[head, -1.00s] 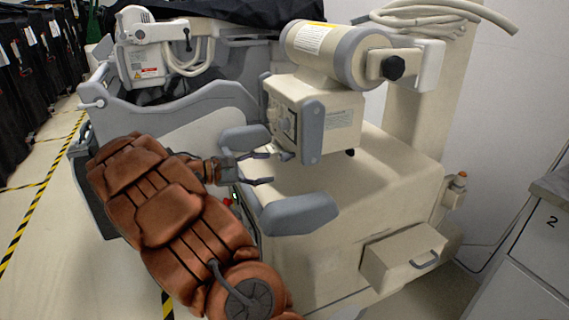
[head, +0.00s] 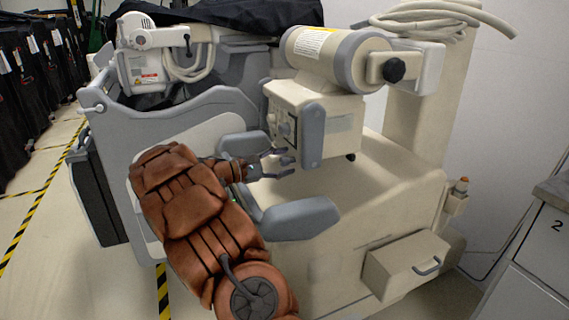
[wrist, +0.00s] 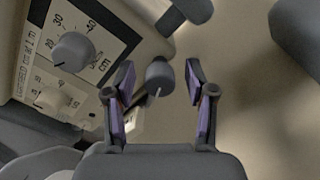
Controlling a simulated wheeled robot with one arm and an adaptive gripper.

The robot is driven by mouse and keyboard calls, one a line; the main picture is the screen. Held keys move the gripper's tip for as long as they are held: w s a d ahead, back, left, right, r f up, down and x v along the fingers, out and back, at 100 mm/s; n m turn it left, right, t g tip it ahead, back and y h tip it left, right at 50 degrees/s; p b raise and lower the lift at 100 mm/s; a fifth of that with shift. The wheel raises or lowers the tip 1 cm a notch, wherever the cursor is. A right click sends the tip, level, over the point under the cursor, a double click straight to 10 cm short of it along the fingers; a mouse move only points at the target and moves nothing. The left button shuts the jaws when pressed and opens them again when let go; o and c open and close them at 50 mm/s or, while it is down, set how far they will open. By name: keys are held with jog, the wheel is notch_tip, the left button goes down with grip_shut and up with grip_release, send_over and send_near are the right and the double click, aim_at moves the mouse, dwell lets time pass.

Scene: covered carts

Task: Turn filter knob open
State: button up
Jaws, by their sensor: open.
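My gripper (head: 287,163) is open beside the front of the beige collimator box (head: 330,135) in the head view. In the wrist view my gripper (wrist: 158,72) has its two purple-padded fingers on either side of a small dark grey knob (wrist: 160,78) with a white line, apart from it. I read no filter label on this knob, and its turn position is unclear. Two round dial knobs sit on the printed panel to the left, a larger one (wrist: 72,52) and a smaller one (wrist: 47,97). In the head view the knob between the fingers is hard to make out.
The collimator hangs under a beige cylindrical tube head (head: 335,55). Grey padded handles, one (head: 300,218) below my gripper, lie close around it. The machine's beige body (head: 390,195) is beneath. A drawer cabinet (head: 535,250) stands at the right.

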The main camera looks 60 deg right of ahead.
jog(key=shift+s+d, duration=0.15)
jog(key=shift+d, duration=0.05)
grip_shut()
dwell(0.4)
